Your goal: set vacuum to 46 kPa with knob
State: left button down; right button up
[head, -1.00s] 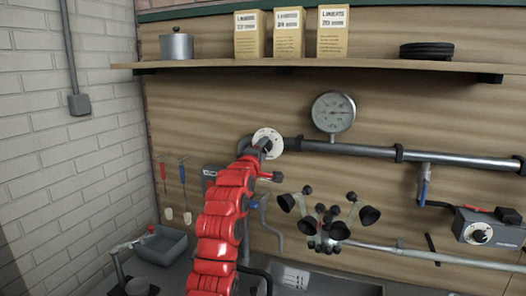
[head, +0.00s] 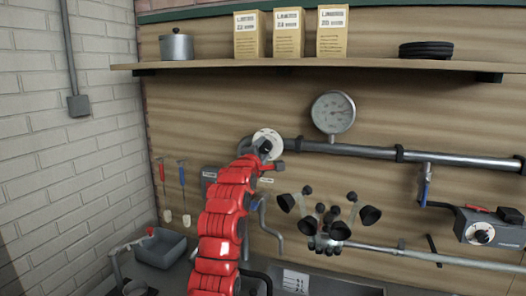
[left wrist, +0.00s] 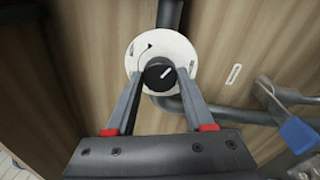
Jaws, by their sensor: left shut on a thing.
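A white round dial plate with a black knob (left wrist: 160,75) at its middle sits on the pipe. The knob has a white pointer line, tilted to the upper right in the left wrist view. My left gripper (left wrist: 158,82) is shut on the knob, one finger on each side. In the head view the white plate (head: 267,139) shows beyond my red left arm, and my left gripper (head: 262,148) is largely hidden there. The round vacuum gauge (head: 333,112) stands on the pipe to the right of the knob; its figures are too small to read. My right gripper is not in view.
A grey pipe (head: 365,150) runs right from the knob to a blue-handled valve (head: 423,188). A rack of black cups (head: 326,217) hangs below. A grey box with a dial (head: 484,232) is at right. A shelf (head: 300,65) runs above.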

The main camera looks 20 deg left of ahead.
pick_arm(q)
jog(key=shift+c, duration=1.4)
grip_release()
